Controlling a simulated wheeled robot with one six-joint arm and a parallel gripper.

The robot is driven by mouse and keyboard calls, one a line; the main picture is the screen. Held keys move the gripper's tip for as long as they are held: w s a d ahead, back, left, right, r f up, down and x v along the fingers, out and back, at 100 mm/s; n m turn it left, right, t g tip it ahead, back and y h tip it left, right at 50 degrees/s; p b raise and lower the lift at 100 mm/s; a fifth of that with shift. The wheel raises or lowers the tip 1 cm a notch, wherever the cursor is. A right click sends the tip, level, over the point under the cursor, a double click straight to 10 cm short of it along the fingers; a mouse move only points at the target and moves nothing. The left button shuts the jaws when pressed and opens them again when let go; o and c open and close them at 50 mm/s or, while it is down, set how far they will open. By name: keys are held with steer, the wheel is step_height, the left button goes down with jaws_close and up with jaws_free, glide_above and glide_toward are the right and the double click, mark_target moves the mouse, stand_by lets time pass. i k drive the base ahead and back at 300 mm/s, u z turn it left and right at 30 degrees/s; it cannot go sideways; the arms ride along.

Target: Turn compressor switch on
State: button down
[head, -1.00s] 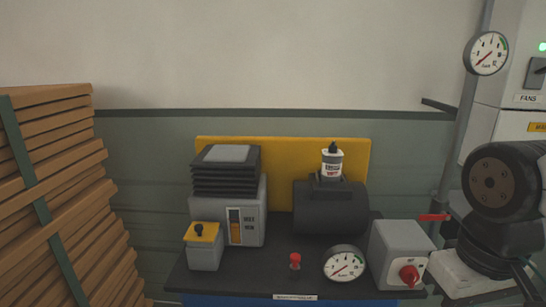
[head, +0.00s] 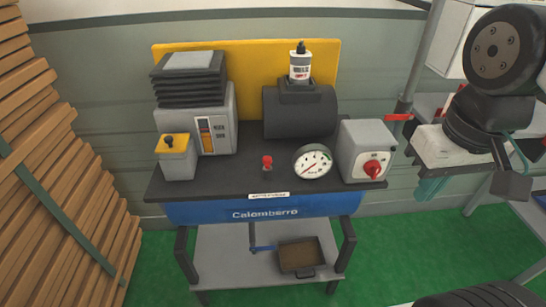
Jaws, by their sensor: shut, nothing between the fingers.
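The compressor stands on a dark-topped blue bench (head: 190,211). A grey switch box (head: 350,140) sits at the right end of the bench top. A red rotary knob (head: 373,171) is on its front face, and its marks are too small to read. A round white pressure gauge (head: 312,162) stands left of the box, with its red needle toward the lower left. A small red button or valve (head: 267,163) is left of the gauge. I cannot make out my gripper's fingers.
A black cylinder (head: 285,112) with a bottle (head: 300,66) on top and a grey ribbed unit (head: 190,90) stand at the back. Stacked wooden slats (head: 60,150) rise on the left. A shelf below holds a tray (head: 300,256). Green floor (head: 400,250) is open at right.

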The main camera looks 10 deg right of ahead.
mark_target(372, 168)
steer(key=z, duration=1.5)
steer(key=k, duration=1.05)
steer(key=u, duration=1.35)
